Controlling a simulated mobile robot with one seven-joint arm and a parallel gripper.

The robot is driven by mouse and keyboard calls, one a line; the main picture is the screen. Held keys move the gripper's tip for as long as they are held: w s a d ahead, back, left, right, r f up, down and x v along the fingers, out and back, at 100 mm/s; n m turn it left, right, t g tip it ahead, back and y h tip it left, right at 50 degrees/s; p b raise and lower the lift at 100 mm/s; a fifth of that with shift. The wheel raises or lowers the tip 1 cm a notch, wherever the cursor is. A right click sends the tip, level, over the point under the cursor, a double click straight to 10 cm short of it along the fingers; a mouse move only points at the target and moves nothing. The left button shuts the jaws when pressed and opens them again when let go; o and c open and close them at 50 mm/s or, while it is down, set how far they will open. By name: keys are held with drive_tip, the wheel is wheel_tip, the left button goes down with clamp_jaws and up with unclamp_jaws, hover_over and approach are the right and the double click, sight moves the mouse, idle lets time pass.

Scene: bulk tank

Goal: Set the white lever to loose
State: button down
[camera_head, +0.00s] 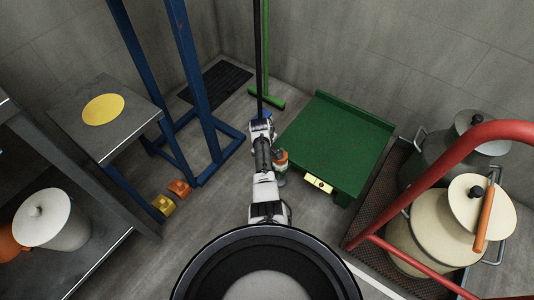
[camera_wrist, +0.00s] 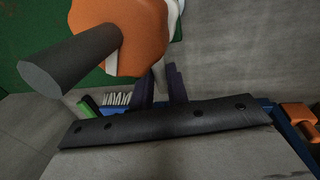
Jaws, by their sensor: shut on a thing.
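The white lever (camera_wrist: 158,76) shows in the wrist view as a pale curved strip below an orange body (camera_wrist: 118,35). A thick dark grey cylinder (camera_wrist: 70,62) sticks out from this body. My gripper (camera_wrist: 173,84) shows as two dark fingers close together at the lever's lower end and seems shut on it; the contact itself is partly hidden. In the head view, the orange body (camera_head: 281,157) is just right of my wrist, beside the green platform. My gripper's fingers and the lever are too small to make out there. I can read no lever marking.
The green platform (camera_head: 338,140) lies to the right. A green broom (camera_head: 267,98) stands against the back wall. The blue frame (camera_head: 190,80) and a table (camera_head: 75,120) with a yellow disc are left. Milk cans (camera_head: 430,225) and a red rail (camera_head: 440,160) are right.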

drive_tip(key=shift+s+r+n+p, duration=0.1)
drive_tip(key=shift+s+n+p, duration=0.05)
drive_tip(key=shift+n+p, duration=0.2)
drive_tip(key=s+d+n+y+p, duration=0.1)
drive_tip(key=s+n+p, duration=0.6)
drive_tip(key=n, duration=0.8)
drive_tip(key=shift+s+y, duration=0.25)
drive_tip(key=shift+y, duration=0.55)
drive_tip(key=shift+d, duration=0.1)
drive_tip(key=c, duration=1.4)
unclamp_jaws()
drive_tip(key=shift+o, duration=0.2)
drive_tip(key=shift+p, duration=0.3)
